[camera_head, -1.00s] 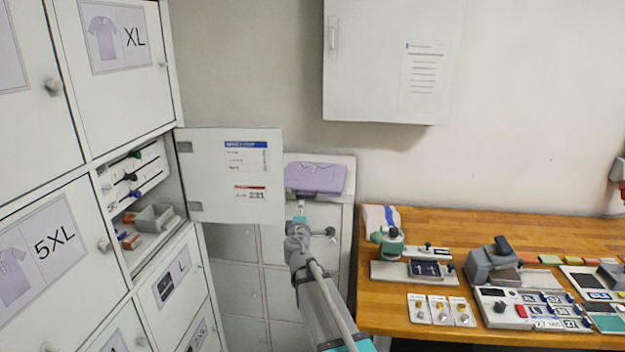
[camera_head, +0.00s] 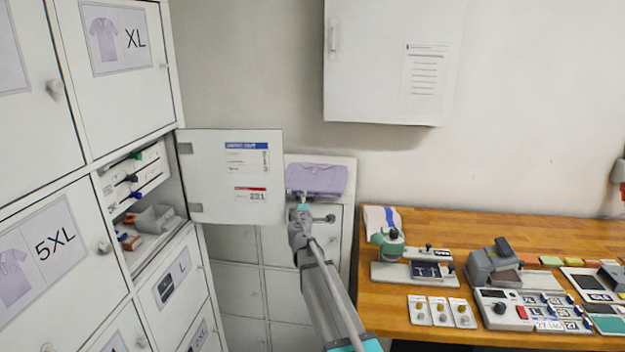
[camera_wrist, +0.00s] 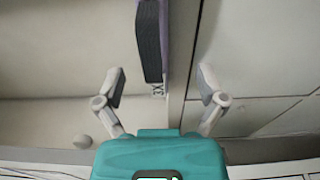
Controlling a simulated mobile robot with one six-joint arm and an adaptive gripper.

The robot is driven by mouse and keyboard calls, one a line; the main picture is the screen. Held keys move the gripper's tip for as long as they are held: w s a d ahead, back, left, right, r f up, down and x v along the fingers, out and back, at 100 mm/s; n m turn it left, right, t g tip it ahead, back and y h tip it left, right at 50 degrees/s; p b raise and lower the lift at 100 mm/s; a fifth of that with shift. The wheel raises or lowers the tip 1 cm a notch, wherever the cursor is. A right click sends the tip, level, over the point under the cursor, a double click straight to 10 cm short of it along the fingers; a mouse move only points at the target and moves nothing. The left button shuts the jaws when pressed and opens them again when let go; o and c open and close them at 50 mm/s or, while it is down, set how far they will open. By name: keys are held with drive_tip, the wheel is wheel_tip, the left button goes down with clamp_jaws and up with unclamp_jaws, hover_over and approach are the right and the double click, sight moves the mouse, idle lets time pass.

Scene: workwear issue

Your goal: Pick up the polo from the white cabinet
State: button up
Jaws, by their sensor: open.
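The folded purple polo (camera_head: 317,179) lies flat on top of the white cabinet (camera_head: 349,195), against the wall. In the wrist view a narrow purple edge of it (camera_wrist: 166,40) shows, with a dark strip and a small size mark beside it. My gripper (camera_head: 301,197) is at the front left edge of the polo in the head view. In the wrist view my gripper (camera_wrist: 161,78) has its two fingers wide apart, with the purple edge and size mark lying between them. Whether the fingers touch the polo cannot be told.
An open locker door (camera_head: 232,175) stands close left of my gripper. A wall cabinet (camera_head: 390,62) hangs above right. A wooden bench (camera_head: 440,225) with several devices is at right. The space in front of the wall above the polo is clear.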

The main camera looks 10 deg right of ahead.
sight(312, 180)
drive_tip(key=shift+w+d, duration=0.1)
drive_tip(key=shift+w, duration=0.25)
drive_tip(key=shift+r+p+x, duration=0.15)
drive_tip(key=shift+x, duration=1.15)
drive_tip(key=shift+r+p+x, duration=0.15)
drive_tip(key=shift+r+x, duration=0.05)
drive_tip(key=shift+x, duration=1.15)
drive_tip(key=shift+d, duration=0.1)
drive_tip(key=shift+s, duration=0.1)
clamp_jaws()
